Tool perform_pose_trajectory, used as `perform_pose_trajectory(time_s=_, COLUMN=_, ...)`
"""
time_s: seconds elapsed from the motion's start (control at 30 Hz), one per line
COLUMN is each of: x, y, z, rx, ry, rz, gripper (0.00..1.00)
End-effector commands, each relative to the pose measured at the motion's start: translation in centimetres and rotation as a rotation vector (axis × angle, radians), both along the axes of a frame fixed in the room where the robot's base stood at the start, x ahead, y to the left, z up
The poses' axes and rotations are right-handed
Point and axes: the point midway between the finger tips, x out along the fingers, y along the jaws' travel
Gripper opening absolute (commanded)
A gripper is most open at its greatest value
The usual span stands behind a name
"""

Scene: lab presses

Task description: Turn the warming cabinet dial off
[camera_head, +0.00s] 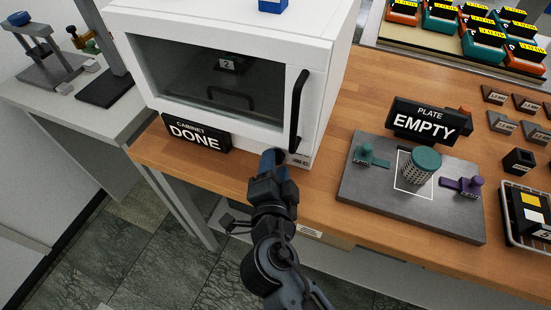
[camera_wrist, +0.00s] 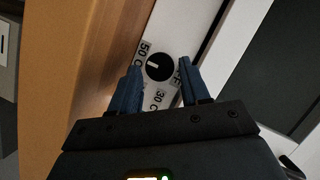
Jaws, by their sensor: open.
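The white warming cabinet (camera_head: 318,50) stands on the wooden bench, its glass door closed. Its black dial (camera_wrist: 159,67) shows in the wrist view, with labels reading 50 C, 30 C and a partly covered one at right ending in F. The dial's white mark lies on its left half, nearest the 50 C label. My gripper (camera_wrist: 158,77) is open, with one blue finger on each side of the dial; I cannot tell whether they touch it. In the head view my gripper (camera_head: 272,160) is at the cabinet's lower front and hides the dial.
A black sign reading CABINET DONE (camera_head: 195,134) stands left of my gripper. The door's black handle (camera_head: 298,110) is just above it. To the right are a grey plate (camera_head: 370,200) with a green-capped cylinder and an EMPTY sign (camera_head: 422,122). A wire basket (camera_head: 510,225) is far right.

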Motion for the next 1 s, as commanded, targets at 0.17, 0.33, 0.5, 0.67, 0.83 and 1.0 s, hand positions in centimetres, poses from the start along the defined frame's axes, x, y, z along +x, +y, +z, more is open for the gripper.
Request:
perform_pose_trajectory(time_s=0.17, x=1.1, y=-0.03, z=-0.2, rx=0.001, ry=0.0, rz=0.0, gripper=0.46)
perform_pose_trajectory(time_s=0.33, x=1.2, y=-0.05, z=-0.29, rx=0.001, ry=0.0, rz=0.0, gripper=0.46)
perform_pose_trajectory(time_s=0.5, x=1.19, y=-0.04, z=-0.28, rx=0.001, ry=0.0, rz=0.0, gripper=0.39)
perform_pose_trajectory(time_s=0.67, x=1.18, y=-0.04, z=-0.28, rx=0.0, ry=0.0, rz=0.0, gripper=0.23)
perform_pose_trajectory(time_s=0.83, x=1.16, y=-0.04, z=-0.29, rx=0.0, ry=0.0, rz=0.0, gripper=0.07)
perform_pose_trajectory(time_s=1.0, x=1.15, y=-0.04, z=-0.29, rx=-0.005, ry=0.002, rz=0.0, gripper=0.05)
